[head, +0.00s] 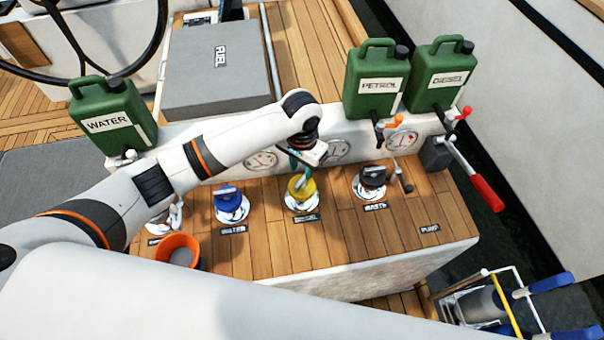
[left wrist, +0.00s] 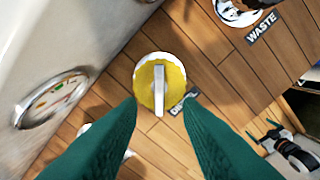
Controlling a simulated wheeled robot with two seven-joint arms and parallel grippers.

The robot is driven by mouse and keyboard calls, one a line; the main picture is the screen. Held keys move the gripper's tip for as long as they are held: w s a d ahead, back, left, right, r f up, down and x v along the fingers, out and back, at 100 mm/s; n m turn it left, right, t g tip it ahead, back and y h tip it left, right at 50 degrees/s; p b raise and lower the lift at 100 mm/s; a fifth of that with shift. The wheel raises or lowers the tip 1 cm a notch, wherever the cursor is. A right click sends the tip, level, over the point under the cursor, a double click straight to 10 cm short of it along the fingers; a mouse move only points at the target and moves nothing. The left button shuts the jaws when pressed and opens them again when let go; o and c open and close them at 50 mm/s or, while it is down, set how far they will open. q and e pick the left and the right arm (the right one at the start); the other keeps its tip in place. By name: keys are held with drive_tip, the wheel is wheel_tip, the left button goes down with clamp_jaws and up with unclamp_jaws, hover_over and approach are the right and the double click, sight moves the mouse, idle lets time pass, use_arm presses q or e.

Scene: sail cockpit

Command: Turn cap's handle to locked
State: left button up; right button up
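A yellow deck cap (head: 301,191) with a raised bar handle sits in a white ring on the wooden deck, between a blue cap (head: 230,200) and a black cap (head: 372,178). My left gripper (head: 299,168) is above the yellow cap. In the left wrist view, the two green fingers of the left gripper (left wrist: 159,106) are apart with nothing between them. The yellow cap (left wrist: 173,88) shows just beyond the fingertips, its pale handle (left wrist: 159,90) running roughly along my fingers' pointing direction. The label beside it is partly hidden by a finger.
Green cans marked WATER (head: 108,118), PETROL (head: 376,82) and DIESEL (head: 438,76) stand behind the deck. Gauges (head: 262,160) line the low wall. An orange cup (head: 178,250) is at left; a red-handled lever (head: 486,192) is at right.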

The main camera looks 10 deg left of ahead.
sight(302, 179)
use_arm(q)
wheel_tip(302, 179, down, 5)
drive_tip(key=shift+w+f, duration=0.1)
drive_tip(key=shift+w, duration=0.05)
drive_tip(key=shift+f, duration=0.2)
drive_tip(key=shift+c, duration=0.9)
clamp_jaws()
use_arm(e)
drive_tip(key=w, duration=0.2)
drive_tip(key=shift+w+a+r, duration=0.2)
drive_tip(key=shift+w+r, duration=0.15)
drive_tip(key=shift+w, duration=0.05)
